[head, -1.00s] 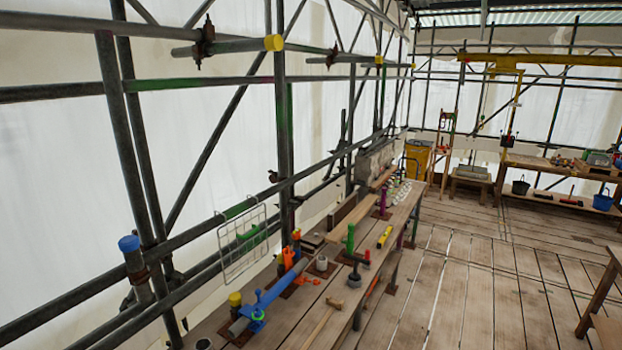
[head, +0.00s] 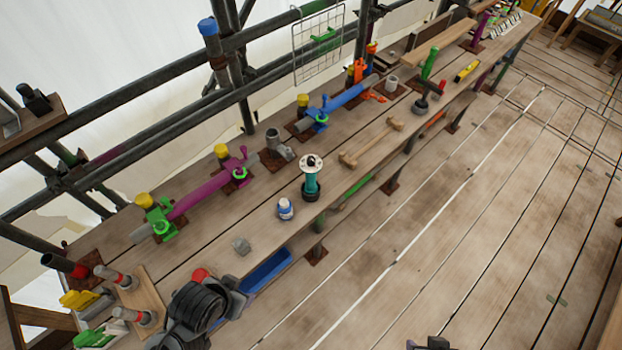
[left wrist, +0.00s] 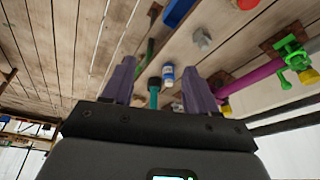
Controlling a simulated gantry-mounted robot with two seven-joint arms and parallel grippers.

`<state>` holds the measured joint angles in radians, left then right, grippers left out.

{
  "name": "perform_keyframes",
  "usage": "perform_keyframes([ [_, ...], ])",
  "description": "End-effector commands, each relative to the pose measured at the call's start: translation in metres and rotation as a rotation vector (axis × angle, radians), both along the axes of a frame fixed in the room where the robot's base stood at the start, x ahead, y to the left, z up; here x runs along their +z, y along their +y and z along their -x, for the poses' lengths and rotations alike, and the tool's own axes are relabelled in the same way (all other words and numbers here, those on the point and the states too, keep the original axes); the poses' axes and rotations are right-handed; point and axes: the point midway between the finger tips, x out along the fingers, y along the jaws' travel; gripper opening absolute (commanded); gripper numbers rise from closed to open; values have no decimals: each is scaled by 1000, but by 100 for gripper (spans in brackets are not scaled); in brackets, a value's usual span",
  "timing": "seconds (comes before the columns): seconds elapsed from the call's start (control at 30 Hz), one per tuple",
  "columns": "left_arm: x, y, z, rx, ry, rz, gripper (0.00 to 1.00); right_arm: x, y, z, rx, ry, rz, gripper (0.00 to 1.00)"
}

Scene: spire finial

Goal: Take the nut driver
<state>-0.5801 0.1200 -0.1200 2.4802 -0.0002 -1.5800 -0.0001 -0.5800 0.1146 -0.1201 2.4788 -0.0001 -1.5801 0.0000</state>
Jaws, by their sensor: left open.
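I cannot tell for sure which thing is the nut driver. A teal upright piece (head: 311,184) with a white round top stands in a dark base near the bench's front edge; it also shows in the left wrist view (left wrist: 153,98). A white and blue bottle (head: 285,209) stands beside it and shows between my fingers in the left wrist view (left wrist: 168,76). My left gripper (head: 243,294) reaches in from the lower left of the head view, short of the bottle. In the left wrist view its purple fingers (left wrist: 160,82) are apart, with nothing held.
A blue tray (head: 267,268) is at the bench's front edge, near a small grey block (head: 241,245). A purple pipe (head: 205,190) and a blue pipe (head: 345,98) lie behind. A wooden mallet (head: 371,142) lies farther right. The plank floor at right is open.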

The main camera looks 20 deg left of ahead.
Motion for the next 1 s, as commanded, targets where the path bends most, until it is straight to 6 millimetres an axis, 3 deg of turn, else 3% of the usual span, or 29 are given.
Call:
perform_keyframes([
  [0.3,0,0,0,0,0,0,58,0,0,0,0,-1,0,43],
  [0.6,0,0,0,0,0,0,100,0,-2,0,5,-1,7,43],
  [0.87,0,0,-1,11,-4,4,100,0,-2,0,6,-1,9,43],
  [1.0,5,-3,-14,36,-75,27,100,0,-2,0,6,-1,9,43],
])
